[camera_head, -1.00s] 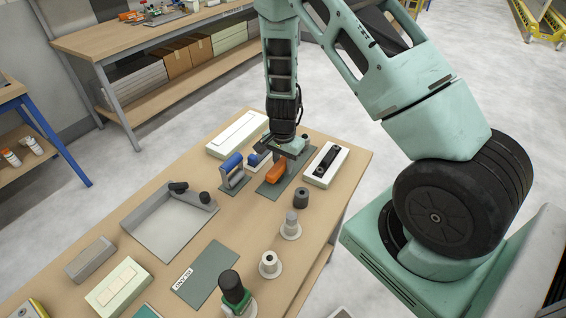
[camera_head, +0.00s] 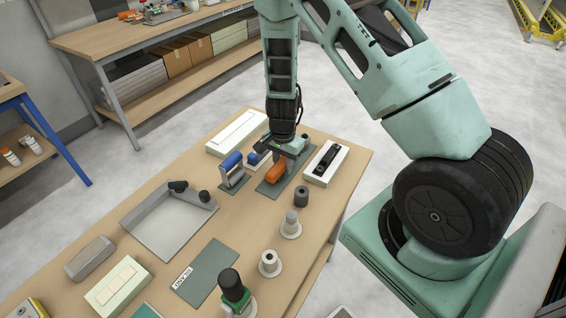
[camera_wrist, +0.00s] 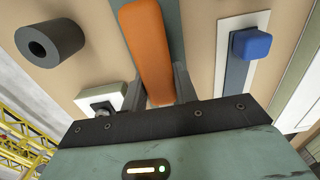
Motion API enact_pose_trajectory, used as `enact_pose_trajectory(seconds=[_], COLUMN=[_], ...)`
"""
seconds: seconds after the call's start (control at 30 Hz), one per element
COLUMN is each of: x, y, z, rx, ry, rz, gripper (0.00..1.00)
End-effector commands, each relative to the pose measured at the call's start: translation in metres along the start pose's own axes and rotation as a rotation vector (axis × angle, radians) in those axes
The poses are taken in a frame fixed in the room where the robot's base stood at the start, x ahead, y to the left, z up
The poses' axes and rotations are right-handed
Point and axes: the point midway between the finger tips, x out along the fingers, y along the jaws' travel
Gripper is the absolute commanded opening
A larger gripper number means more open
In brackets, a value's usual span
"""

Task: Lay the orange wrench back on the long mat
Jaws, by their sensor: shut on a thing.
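The orange wrench (camera_head: 275,172) shows as an orange handle at my gripper (camera_head: 289,151) in the head view. In the wrist view the wrench (camera_wrist: 145,40) runs up from between the two grey fingers of my gripper (camera_wrist: 160,88), which are shut on it. The long grey-green mat (camera_head: 270,190) lies right under the wrench and gripper near the far end of the table. I cannot tell whether the wrench touches the mat or hangs just above it. The wrench's other end is hidden by my gripper.
A blue-handled tool (camera_head: 232,163) stands left of the mat, and a white tray with a black item (camera_head: 326,163) lies to the right. A dark cylinder (camera_head: 301,197) stands in front. A grey tray (camera_head: 165,230) and a labelled mat (camera_head: 207,270) lie nearer on the table (camera_head: 150,195).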

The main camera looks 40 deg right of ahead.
Motion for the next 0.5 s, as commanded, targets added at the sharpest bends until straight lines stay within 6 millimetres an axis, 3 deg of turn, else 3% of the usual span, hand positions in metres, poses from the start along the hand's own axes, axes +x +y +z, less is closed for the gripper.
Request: enact_pose_trajectory(seconds=[0.23, 0.27, 0.33, 0.5], x=[0.0076, 0.0072, 0.0065, 0.0065], y=[-0.0003, -0.0003, -0.0004, -0.0003], z=[-0.0002, -0.0002, -0.0002, -0.0001], rx=[0.000, 0.000, 0.000, 0.000], ry=[0.000, 0.000, 0.000, 0.000], rz=[-0.001, -0.001, -0.001, -0.001], gripper=[0.00, 0.32, 0.51, 0.54])
